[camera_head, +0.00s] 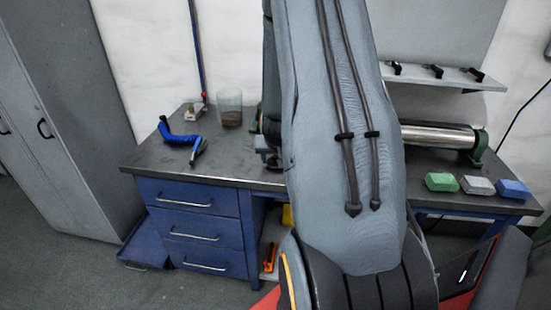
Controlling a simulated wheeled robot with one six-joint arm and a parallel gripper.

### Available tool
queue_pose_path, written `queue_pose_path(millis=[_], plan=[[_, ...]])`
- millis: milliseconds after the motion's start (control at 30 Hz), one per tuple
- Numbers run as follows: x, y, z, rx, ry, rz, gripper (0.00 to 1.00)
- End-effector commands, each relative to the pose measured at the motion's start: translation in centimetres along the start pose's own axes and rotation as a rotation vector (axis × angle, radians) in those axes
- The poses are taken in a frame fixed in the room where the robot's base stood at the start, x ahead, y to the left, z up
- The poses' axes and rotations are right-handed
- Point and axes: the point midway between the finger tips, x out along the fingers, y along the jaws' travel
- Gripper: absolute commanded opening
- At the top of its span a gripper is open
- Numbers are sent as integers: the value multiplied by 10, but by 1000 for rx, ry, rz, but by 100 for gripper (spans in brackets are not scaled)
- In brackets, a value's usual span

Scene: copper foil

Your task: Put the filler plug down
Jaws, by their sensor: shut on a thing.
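My arm fills the middle of the view and hides the centre of the workbench (240,168). My gripper is not in view; it may be behind the arm. I cannot make out the filler plug anywhere in the picture. Whatever lies on the bench behind the arm is hidden, apart from some dark parts at the arm's left edge that I cannot identify.
A blue-handled tool (180,134) and a clear beaker with brown contents (230,112) stand on the bench's left. A steel roller (438,136), green block (441,182), grey block (478,185) and blue block (512,188) are right.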

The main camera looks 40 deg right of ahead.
Motion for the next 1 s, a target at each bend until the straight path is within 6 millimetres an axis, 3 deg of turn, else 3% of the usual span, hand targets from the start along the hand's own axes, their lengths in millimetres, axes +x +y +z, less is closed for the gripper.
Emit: queue_pose_path(millis=[133,167,267,667,1000], plan=[[2,0,2,0,0,0,29],[2,0,2,0,0,0,55],[2,0,1,0,0,0,70],[-3,0,-1,1,1,0,70],[-50,0,-1,1,3,0,70]])
